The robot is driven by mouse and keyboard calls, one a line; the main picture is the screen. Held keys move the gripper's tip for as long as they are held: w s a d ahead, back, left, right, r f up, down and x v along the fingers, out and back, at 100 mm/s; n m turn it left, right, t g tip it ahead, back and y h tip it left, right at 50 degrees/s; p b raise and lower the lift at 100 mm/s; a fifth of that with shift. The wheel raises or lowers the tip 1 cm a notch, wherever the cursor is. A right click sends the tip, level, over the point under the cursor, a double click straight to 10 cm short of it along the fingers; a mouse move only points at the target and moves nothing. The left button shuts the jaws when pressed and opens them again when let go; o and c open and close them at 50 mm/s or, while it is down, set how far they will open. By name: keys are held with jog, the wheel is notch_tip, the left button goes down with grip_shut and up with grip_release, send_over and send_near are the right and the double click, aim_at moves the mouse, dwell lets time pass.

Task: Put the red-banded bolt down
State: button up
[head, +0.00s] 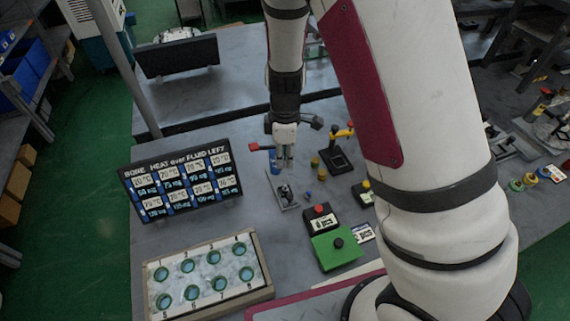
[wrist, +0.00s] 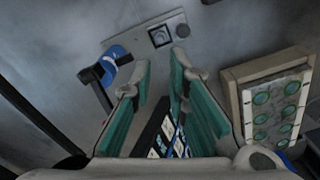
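My gripper (head: 285,160) points down above the bench in the head view, close to a small grey plate (head: 288,203) with a dark fitting. In the wrist view my gripper (wrist: 161,65) has its two teal-padded fingers apart, with a gap and no bolt visible between them. I cannot pick out the red-banded bolt in either view. A blue piece (head: 274,162) is beside the fingers in the head view. A blue part on a black stand (wrist: 115,58) is left of the fingers in the wrist view, and a grey plate with a dial (wrist: 160,36) lies beyond the fingertips.
A label board (head: 182,181) stands left of my gripper. A tray with numbered round holes (head: 161,311) is at the front; it also shows in the wrist view (wrist: 240,100). A red-button box (head: 320,219), a green box (head: 336,250) and yellow pieces (head: 322,174) are to the right.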

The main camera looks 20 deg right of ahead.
notch_tip(320, 180, up, 12)
jog(key=s+m+t+y, duration=0.1)
jog(key=s+m, duration=0.1)
jog(key=m, duration=0.2)
jog(key=s+d+r+m+t, duration=0.2)
jog(key=s+r+m, duration=0.3)
jog(key=s+r, duration=0.4)
jog(key=s+d+r+m+t+h, duration=0.1)
jog(key=s+d+r+m, duration=0.3)
jog(key=s+r, duration=0.5)
jog(key=shift+s+m+t, duration=0.2)
jog(key=shift+m+t, duration=0.6)
